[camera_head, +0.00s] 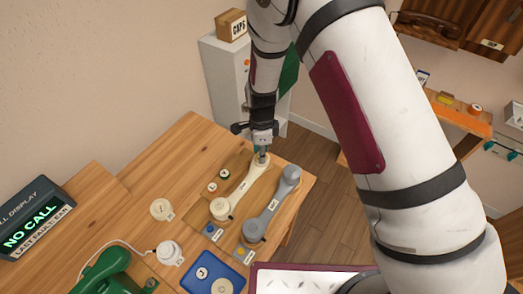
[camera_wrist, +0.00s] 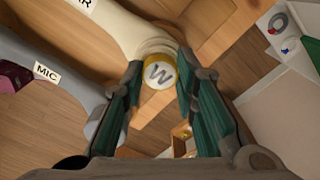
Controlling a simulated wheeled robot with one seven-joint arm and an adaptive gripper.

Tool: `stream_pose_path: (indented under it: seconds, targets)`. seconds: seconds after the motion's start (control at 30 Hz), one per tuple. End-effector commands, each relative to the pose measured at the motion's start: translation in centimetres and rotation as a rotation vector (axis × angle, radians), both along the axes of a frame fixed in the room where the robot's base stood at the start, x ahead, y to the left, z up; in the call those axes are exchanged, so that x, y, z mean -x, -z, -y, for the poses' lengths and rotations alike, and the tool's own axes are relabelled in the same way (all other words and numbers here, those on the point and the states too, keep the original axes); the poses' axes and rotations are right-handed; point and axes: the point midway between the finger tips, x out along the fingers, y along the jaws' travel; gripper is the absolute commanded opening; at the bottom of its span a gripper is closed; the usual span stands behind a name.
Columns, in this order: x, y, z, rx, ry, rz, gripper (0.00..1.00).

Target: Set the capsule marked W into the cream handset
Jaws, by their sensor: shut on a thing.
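The cream handset (camera_head: 240,188) lies on the wooden table, its far round end under my gripper. In the wrist view the cream handset (camera_wrist: 125,25) runs to the upper left, with part of a label ending in R. My gripper (camera_head: 261,152) is shut on the capsule marked W (camera_wrist: 159,74), a pale disc with a yellowish rim, held between the two green fingers. The capsule is at the handset's round end; I cannot tell whether it is seated in it or just above it. In the head view my fingers hide the capsule.
A grey handset (camera_head: 271,205) lies close on the right, labelled MIC in the wrist view (camera_wrist: 45,73). Loose round caps (camera_head: 162,209) and a blue tray (camera_head: 193,277) are nearer. A green telephone (camera_head: 108,270) stands at front left. The table's right edge is close.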

Motion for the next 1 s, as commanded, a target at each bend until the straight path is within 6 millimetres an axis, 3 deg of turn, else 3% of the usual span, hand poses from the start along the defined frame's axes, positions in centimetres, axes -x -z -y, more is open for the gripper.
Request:
stream_pose_path:
  seconds: [0.07,0.1,0.2,0.63,1.0]
  targets:
    - [0.0,0.0,0.0,0.0,0.0,-0.001,0.05]
    - [0.0,0.0,0.0,0.0,0.0,-0.001,0.31]
    - [0.0,0.0,0.0,0.0,0.0,-0.001,0.5]
    - [0.0,-0.9,0.0,0.0,0.0,0.0,0.5]
    - [0.0,-8.0,-0.1,-0.001,-0.002,0.003,0.5]
